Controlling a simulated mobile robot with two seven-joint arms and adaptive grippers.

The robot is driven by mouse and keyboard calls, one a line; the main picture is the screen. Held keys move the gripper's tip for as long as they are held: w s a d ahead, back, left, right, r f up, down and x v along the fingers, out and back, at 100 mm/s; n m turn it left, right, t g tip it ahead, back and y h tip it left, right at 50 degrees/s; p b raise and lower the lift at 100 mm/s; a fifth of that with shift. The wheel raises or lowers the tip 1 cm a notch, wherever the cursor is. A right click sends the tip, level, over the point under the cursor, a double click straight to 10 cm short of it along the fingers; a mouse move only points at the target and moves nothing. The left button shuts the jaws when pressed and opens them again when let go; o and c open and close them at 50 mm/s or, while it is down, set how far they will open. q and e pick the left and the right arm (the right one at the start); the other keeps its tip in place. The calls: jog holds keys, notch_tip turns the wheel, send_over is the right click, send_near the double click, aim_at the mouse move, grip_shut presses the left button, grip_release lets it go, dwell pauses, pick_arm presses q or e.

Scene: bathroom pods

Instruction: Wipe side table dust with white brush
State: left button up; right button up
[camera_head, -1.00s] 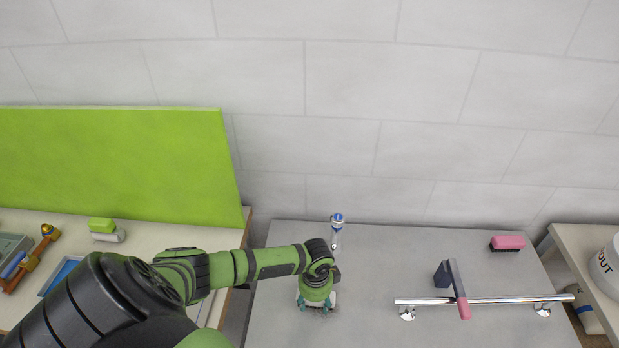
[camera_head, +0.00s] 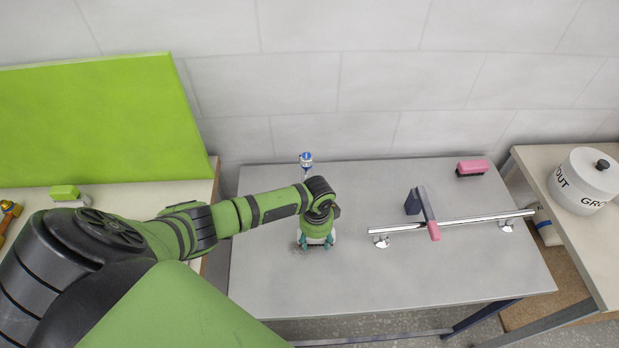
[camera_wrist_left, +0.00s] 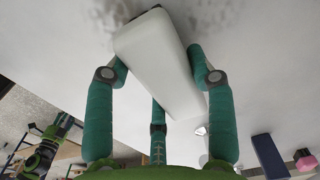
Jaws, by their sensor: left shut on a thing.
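The grey side table (camera_head: 270,285) stands against the tiled wall. My left gripper (camera_head: 317,243) points down at its left half. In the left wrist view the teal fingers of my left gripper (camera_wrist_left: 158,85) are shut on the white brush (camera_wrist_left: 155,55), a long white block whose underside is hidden. The brush is low over the tabletop; I cannot tell if it touches. Dark dust smudges (camera_wrist_left: 103,14) show on the tabletop beside the brush, with more on its other side. A faint smudge also shows beside the gripper in the head view.
A blue-capped bottle (camera_head: 306,160) stands behind the gripper. A white pot (camera_head: 583,183) is on the right table. The table's front middle is clear.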

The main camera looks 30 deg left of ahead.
aim_at(276, 252)
pick_arm(q)
jog(key=shift+w+d+b, duration=0.4)
jog(key=shift+w+d, duration=0.75)
jog(key=shift+d, duration=0.25)
jog(key=shift+s+d+p, duration=0.35)
jog(key=shift+s+p, duration=0.3)
jog(key=shift+s, duration=0.05)
jog(key=shift+s+a+p, duration=0.55)
jog(key=shift+s+a, duration=0.05)
jog(key=shift+a, duration=0.1)
jog(key=shift+s+a+f, duration=0.15)
jog(key=shift+s+a, duration=0.1)
jog(key=shift+a, duration=0.1)
jog(key=shift+s+a+r, duration=0.1)
jog(key=shift+s+a, duration=0.7)
jog(key=shift+a, duration=0.3)
jog(key=shift+s+a+r, duration=0.1)
jog(key=shift+s+a, duration=0.7)
jog(key=shift+a, duration=0.3)
jog(key=shift+s+a+r, duration=0.1)
jog(key=shift+s+a, duration=0.7)
jog(key=shift+a, duration=0.3)
jog(key=shift+s+a+f, duration=0.15)
jog(key=shift+s+a, duration=1)
jog(key=shift+a, duration=0.3)
